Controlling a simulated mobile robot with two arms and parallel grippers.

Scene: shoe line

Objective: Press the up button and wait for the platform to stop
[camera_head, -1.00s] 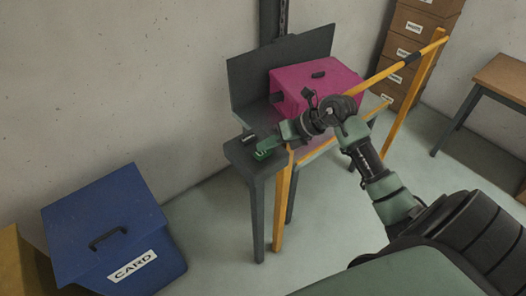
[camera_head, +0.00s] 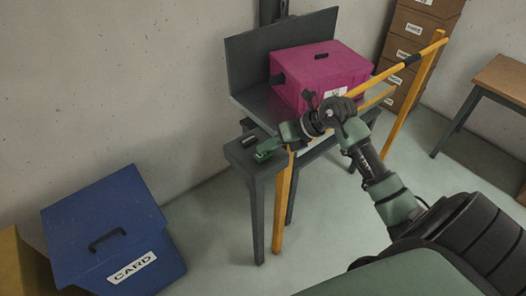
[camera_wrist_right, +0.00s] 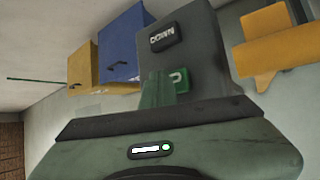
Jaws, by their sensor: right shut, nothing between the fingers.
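The dark grey control post (camera_head: 243,158) stands in front of the lift. Its black DOWN button (camera_wrist_right: 163,37) shows in the right wrist view beside the green up button (camera_wrist_right: 180,77), which my fingers partly hide. My right gripper (camera_head: 265,151) is shut and empty, with its tips at the green button; they appear to touch it. It also shows in the right wrist view (camera_wrist_right: 156,92). The grey platform (camera_head: 252,99), with its upright back panel (camera_head: 245,58), carries a magenta lidded box (camera_head: 318,72). The platform is raised above its lower frame. My left gripper is out of view.
A yellow guard rail (camera_head: 392,72) runs along the lift's right side, near my right arm. A blue CARD bin (camera_head: 105,225) stands on the floor at the left. Brown drawers (camera_head: 415,50) and a wooden-topped table (camera_head: 503,78) stand at the right.

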